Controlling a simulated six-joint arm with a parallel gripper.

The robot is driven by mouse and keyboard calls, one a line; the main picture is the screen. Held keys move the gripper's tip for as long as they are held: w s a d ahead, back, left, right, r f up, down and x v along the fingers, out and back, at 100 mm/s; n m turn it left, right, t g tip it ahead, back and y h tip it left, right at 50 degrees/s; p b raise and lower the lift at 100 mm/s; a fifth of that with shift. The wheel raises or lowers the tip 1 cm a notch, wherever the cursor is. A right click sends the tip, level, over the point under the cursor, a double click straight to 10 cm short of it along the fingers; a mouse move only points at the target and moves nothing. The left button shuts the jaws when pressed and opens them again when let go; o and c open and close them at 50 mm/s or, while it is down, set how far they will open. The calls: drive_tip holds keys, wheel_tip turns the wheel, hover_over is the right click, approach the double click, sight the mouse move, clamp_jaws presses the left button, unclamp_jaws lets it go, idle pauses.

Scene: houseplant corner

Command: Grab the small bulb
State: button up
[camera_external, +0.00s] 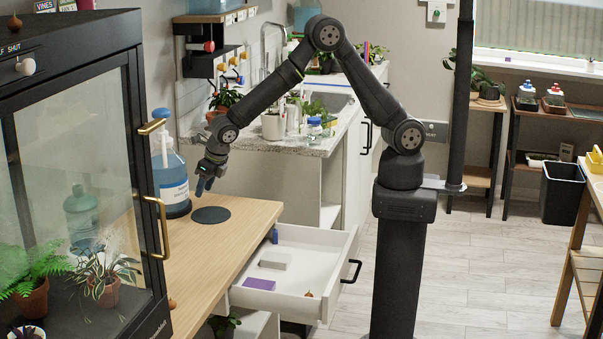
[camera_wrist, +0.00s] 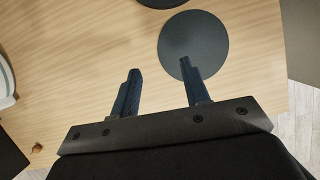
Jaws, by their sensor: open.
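A small brown bulb-shaped thing (camera_external: 172,304) sits on the wooden table beside the glass cabinet, partly hidden by it. A small brown thing in the wrist view (camera_wrist: 37,148), at the lower left, looks like the same one. Another small brown bulb shape (camera_external: 309,294) lies in the open drawer, near its front right corner. A third (camera_external: 14,22) is on top of the cabinet. I cannot tell for sure which is smallest. My gripper (camera_external: 204,187) hangs above the far part of the table, away from all three. Its two dark fingers (camera_wrist: 159,68) are apart with nothing between them.
The open white drawer (camera_external: 336,272) holds a purple block (camera_external: 260,284), a grey block (camera_external: 275,260) and a blue item (camera_external: 274,235). A dark round mat (camera_external: 211,215) lies near my gripper, beside a large blue jug (camera_external: 170,182). The table's middle (camera_external: 215,250) is clear.

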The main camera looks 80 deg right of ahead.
drive_tip(key=shift+o, duration=0.7)
drive_tip(key=s+a+r+m+g+y, duration=0.1)
drive_tip(key=a+m, duration=0.4)
drive_tip(key=a, duration=0.6)
drive_tip(key=s+a+r+m+y, duration=0.15)
drive_tip(key=a+m, duration=0.35)
drive_tip(key=a, duration=0.5)
drive_tip(key=s+a+r+m+g+y, duration=0.15)
drive_tip(key=s+a+m, duration=0.25)
drive_tip(key=a, duration=0.5)
drive_tip(key=s+a+r+m+g+y, duration=0.15)
drive_tip(key=s+a+m, duration=0.25)
drive_tip(key=a, duration=0.5)
approach(171, 304)
drive_tip(key=shift+w+a+f, duration=0.15)
drive_tip(key=shift+f, duration=0.45)
drive_tip(key=shift+w+a+f, duration=0.1)
drive_tip(key=shift+w+f, duration=0.05)
drive_tip(key=shift+f, duration=0.5)
drive_tip(key=shift+x, duration=2.7)
drive_tip(key=shift+d, duration=0.1)
clamp_jaws()
